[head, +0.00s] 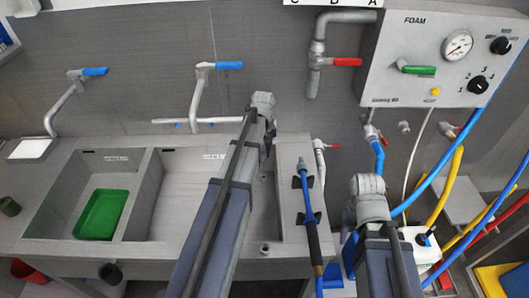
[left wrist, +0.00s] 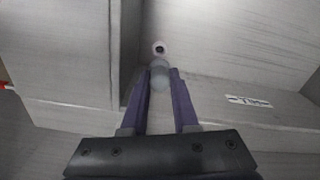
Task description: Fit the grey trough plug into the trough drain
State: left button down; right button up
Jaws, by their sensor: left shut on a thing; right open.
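The grey trough plug (left wrist: 160,77) is a pale grey rounded piece between the purple fingertips of my left gripper (left wrist: 161,72), which is shut on it. In the left wrist view the trough drain (left wrist: 159,47), a pale ring with a dark centre, shows just beyond the plug on the trough floor; plug and drain look apart. In the head view my left gripper (head: 268,138) is over the right end of the wide trough (head: 180,200), partly hidden by its arm. My right gripper (head: 370,190) is right of the trough; its fingers are hidden.
A green tray (head: 101,214) lies in the left basin. A foam panel (head: 440,50) and hoses (head: 447,185) are at the right. A small grey cylinder (head: 265,248) is on the front rim.

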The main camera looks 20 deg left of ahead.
aim_at(264, 163)
pick_arm(q)
jog(key=shift+f, duration=0.15)
jog(key=shift+f+b, duration=2.75)
jog(key=shift+b, duration=0.2)
jog(key=shift+f+b, duration=1.5)
jog(key=c, duration=0.6)
grip_release()
jog(key=shift+r, duration=0.1)
notch_tip(264, 163, up, 8)
jog(key=p, duration=0.8)
